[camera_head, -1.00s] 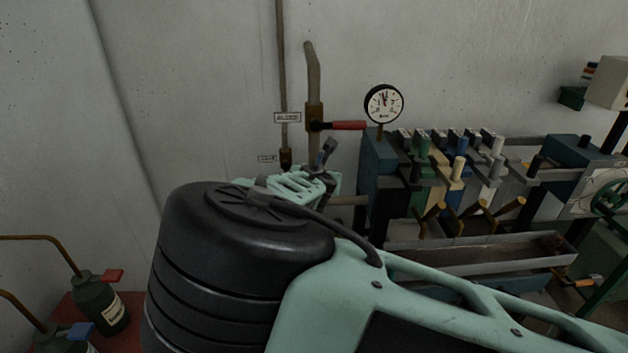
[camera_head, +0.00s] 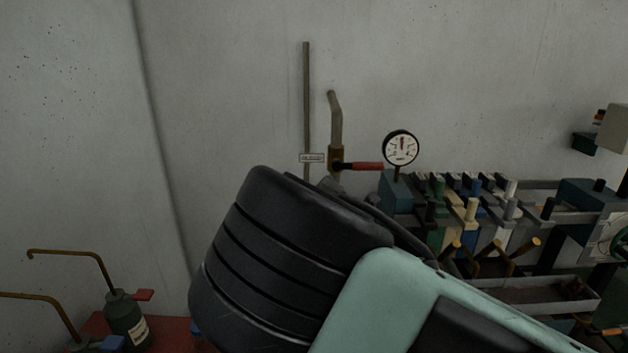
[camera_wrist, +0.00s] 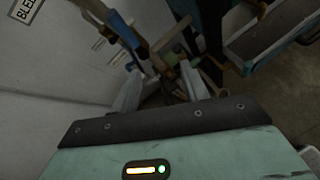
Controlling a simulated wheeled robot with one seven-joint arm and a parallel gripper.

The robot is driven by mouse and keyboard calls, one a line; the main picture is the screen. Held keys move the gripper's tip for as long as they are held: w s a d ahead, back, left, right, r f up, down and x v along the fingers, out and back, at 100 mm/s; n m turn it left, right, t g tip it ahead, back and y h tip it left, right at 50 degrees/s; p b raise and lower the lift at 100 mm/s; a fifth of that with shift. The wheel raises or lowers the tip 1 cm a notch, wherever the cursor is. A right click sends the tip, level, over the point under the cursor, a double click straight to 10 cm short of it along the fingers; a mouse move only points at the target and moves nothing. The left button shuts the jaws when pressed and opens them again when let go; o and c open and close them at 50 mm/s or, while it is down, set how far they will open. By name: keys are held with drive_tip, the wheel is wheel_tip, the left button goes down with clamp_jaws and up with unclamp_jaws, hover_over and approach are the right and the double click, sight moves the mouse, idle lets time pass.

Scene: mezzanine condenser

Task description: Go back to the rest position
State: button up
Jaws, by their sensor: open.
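My gripper (camera_wrist: 160,92) shows in the wrist view, with its pale fingers apart and nothing seen between them. Beyond the fingers are pipe and valve parts, including a blue-handled piece (camera_wrist: 122,30), dim and hard to separate. In the head view my own arm fills the lower middle and hides the gripper. Left of the gauge, a brass valve (camera_head: 337,160) with a red lever (camera_head: 362,166) is on a wall pipe, the lever pointing right.
A round gauge (camera_head: 401,147) stands above a bank of coloured valve blocks (camera_head: 470,208) at right. A metal trough (camera_head: 530,292) lies below it. Two oil cans, one of them dark green (camera_head: 126,320), stand on a red surface at lower left. The upper wall is bare.

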drive_tip(key=s+d+f+m+g+y+b, duration=0.2)
drive_tip(key=s+f+m+g+b, duration=0.2)
drive_tip(key=s+f+m+g, duration=0.55)
drive_tip(key=s+r+m+b, duration=0.2)
drive_tip(key=s+m, duration=0.1)
drive_tip(key=s, duration=0.8)
drive_tip(key=s+r+m+g+y+b, duration=0.1)
drive_tip(key=s+r+m+b, duration=0.1)
drive_tip(key=s, duration=0.9)
drive_tip(key=s+a+r+m+y+b, duration=0.1)
drive_tip(key=s+m+b, duration=0.3)
drive_tip(key=s, duration=0.7)
drive_tip(key=shift+s+r+m, duration=0.35)
drive_tip(key=shift+r+m, duration=0.55)
drive_tip(key=shift+m, duration=0.35)
